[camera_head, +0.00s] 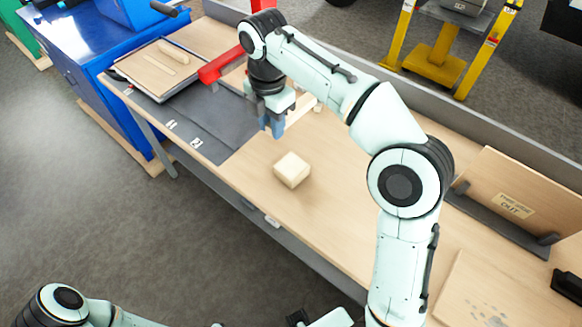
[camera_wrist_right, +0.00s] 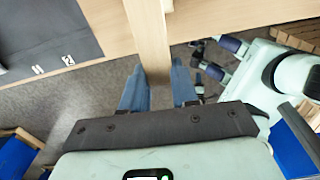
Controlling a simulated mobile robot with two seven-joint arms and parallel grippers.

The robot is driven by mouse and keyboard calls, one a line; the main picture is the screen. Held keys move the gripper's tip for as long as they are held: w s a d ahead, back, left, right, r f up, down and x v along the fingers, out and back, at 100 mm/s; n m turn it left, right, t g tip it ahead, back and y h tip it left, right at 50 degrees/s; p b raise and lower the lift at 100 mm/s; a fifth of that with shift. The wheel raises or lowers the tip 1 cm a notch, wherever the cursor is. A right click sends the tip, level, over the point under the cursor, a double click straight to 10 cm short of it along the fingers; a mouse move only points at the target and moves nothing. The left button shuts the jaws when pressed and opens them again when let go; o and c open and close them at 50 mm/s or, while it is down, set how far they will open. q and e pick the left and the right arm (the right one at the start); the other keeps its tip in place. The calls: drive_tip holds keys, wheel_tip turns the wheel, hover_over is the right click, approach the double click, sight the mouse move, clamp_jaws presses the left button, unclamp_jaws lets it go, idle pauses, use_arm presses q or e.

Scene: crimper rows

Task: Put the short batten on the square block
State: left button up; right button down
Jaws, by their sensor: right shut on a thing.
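The square block (camera_head: 292,169) is a pale wooden block lying alone on the bench. My right gripper (camera_head: 272,124) is above the bench, a little behind and left of the block. Its blue fingers are shut on the short batten (camera_head: 301,107), a pale wooden strip partly hidden by the gripper and arm. In the right wrist view the batten (camera_wrist_right: 148,35) runs up and away between the fingers (camera_wrist_right: 160,92). The batten is apart from the block. My left gripper (camera_wrist_right: 208,60) shows in the right wrist view with its two blue fingers apart and nothing between them.
A dark mat (camera_head: 225,122) lies left of the block. A tray (camera_head: 192,92) with wooden pieces stands at the far left, near a red tool (camera_head: 222,66). A wooden stand marked OUT (camera_head: 520,200) is at the right. The bench around the block is clear.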

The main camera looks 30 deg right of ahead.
drive_tip(key=shift+s+f, duration=0.1)
drive_tip(key=shift+f, duration=0.05)
use_arm(q)
wheel_tip(320, 180, down, 6)
drive_tip(key=s+b, duration=0.2)
drive_tip(key=b, duration=0.3)
drive_tip(key=shift+s+r, duration=0.15)
drive_tip(key=shift+s, duration=0.2)
use_arm(e)
drive_tip(key=shift+f, duration=9.65)
drive_tip(key=shift+f, duration=0.2)
drive_tip(key=c, duration=0.9)
unclamp_jaws()
drive_tip(key=shift+o, duration=0.2)
drive_tip(key=shift+r, duration=0.15)
use_arm(q)
drive_tip(key=r+p, duration=0.1)
drive_tip(key=w+r+p, duration=0.1)
drive_tip(key=shift+r, duration=0.35)
use_arm(e)
wheel_tip(320, 180, up, 12)
